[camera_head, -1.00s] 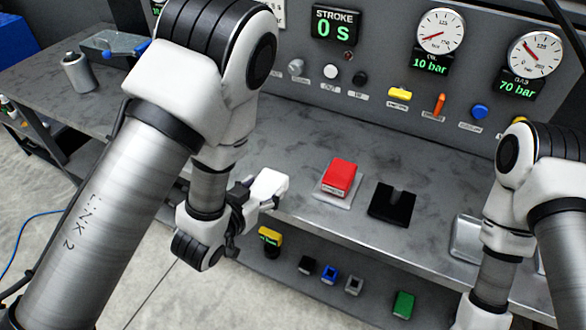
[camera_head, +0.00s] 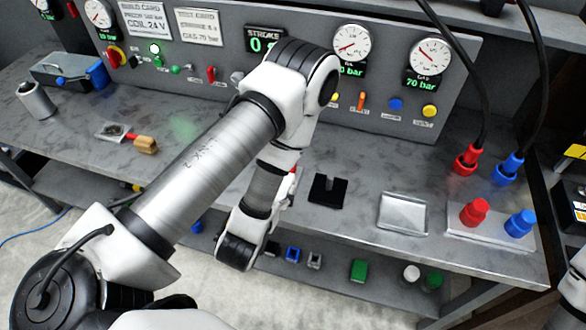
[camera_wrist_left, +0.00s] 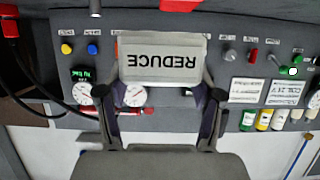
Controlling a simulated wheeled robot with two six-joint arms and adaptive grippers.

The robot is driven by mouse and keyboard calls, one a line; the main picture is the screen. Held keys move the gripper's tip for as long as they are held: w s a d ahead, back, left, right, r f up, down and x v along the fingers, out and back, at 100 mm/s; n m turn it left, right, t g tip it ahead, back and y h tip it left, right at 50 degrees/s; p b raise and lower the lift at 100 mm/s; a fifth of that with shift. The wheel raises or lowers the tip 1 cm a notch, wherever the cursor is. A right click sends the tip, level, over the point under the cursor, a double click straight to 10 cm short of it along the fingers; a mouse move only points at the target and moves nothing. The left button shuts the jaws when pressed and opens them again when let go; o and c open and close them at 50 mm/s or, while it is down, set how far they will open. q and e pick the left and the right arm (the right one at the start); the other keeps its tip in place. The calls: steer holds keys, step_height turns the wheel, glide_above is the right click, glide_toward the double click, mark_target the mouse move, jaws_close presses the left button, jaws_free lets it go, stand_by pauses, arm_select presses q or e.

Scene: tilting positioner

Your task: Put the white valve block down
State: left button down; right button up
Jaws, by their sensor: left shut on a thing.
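The white valve block (camera_wrist_left: 163,62) fills the upper middle of the left wrist view, with the word REDUCE on its face. My left gripper (camera_wrist_left: 161,92) is shut on it, one finger at each side. In the head view my left arm hides the gripper and the block. What lies directly under the block cannot be told. My right gripper is out of view; only a bit of my right arm shows at the right edge.
A black notched holder (camera_head: 328,191) and an empty metal tray (camera_head: 403,213) lie on the bench right of my left arm. A plate (camera_head: 492,230) with red and blue couplings is farther right. A brush (camera_head: 144,144) lies left. Bare bench separates these.

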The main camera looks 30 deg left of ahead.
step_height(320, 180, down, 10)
steer(key=b, duration=0.8)
arm_select(q)
steer(key=w+a+p, duration=0.1)
steer(key=w+a, duration=0.1)
steer(key=w, duration=0.1)
steer(key=w+a+p, duration=0.1)
steer(key=w, duration=0.3)
steer(key=w+a+f+p, duration=0.1)
steer(key=w+a, duration=0.1)
steer(key=w, duration=0.1)
steer(key=shift+w+a, duration=0.25)
steer(key=shift+a, duration=0.1)
step_height(320, 180, down, 3)
steer(key=shift+f+p, duration=0.15)
steer(key=shift+p, duration=0.7)
steer(key=shift+f, duration=0.35)
steer(key=shift+c, duration=0.9)
jaws_free()
steer(key=shift+d, duration=0.1)
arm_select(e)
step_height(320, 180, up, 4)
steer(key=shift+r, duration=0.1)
arm_select(q)
steer(key=shift+r, duration=0.1)
